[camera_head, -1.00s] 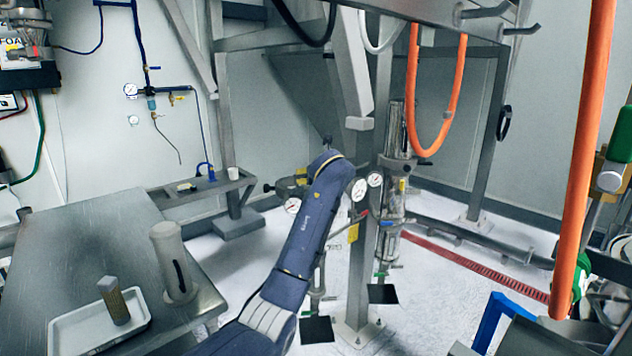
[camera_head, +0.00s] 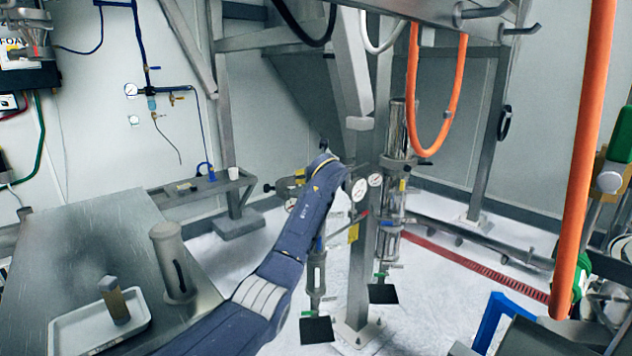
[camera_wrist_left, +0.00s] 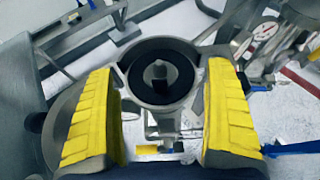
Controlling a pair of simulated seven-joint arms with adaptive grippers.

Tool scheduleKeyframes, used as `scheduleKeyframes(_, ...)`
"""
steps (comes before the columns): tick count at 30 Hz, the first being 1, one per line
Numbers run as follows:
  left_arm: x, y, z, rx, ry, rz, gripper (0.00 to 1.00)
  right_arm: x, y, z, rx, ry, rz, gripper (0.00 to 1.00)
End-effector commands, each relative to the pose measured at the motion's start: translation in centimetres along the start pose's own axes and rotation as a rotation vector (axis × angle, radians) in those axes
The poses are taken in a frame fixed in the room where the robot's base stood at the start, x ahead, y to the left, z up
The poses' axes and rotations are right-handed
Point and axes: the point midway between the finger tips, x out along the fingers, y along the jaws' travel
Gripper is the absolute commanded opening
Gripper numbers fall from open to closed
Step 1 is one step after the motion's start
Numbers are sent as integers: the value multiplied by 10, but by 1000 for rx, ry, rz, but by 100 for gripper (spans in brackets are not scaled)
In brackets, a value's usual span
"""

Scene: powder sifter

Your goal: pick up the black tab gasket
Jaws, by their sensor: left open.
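My left arm reaches up into the middle of the head view. Its gripper is mostly hidden there behind the wrist. In the left wrist view my left gripper (camera_wrist_left: 162,72) is open, with its yellow finger pads well apart. A black ring (camera_wrist_left: 135,76), which looks like the gasket, lies in a grey metal ring fitting between and beyond the pads. A grey part shows through the hole in the ring. I see no pad clearly touching it, and I cannot make out its tab. The right gripper is not in view.
A metal table (camera_head: 90,245) at left holds a white tray (camera_head: 72,329) with a small block and a grey cylinder (camera_head: 172,262). Pressure gauges and pipework (camera_head: 392,195) stand close right of my wrist. An orange hose (camera_head: 584,150) hangs at right.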

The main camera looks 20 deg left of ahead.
Motion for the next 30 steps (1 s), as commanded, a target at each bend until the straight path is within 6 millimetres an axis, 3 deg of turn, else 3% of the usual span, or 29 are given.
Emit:
scheduleKeyframes(12, 5, 0, 0, 1, 0, 0, 86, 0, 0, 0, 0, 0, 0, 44)
scheduleKeyframes(24, 5, 0, 0, 0, 0, 0, 39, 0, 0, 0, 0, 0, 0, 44)
scheduleKeyframes(30, 5, 0, -1, 1, 1, 0, 34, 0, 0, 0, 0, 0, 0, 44)
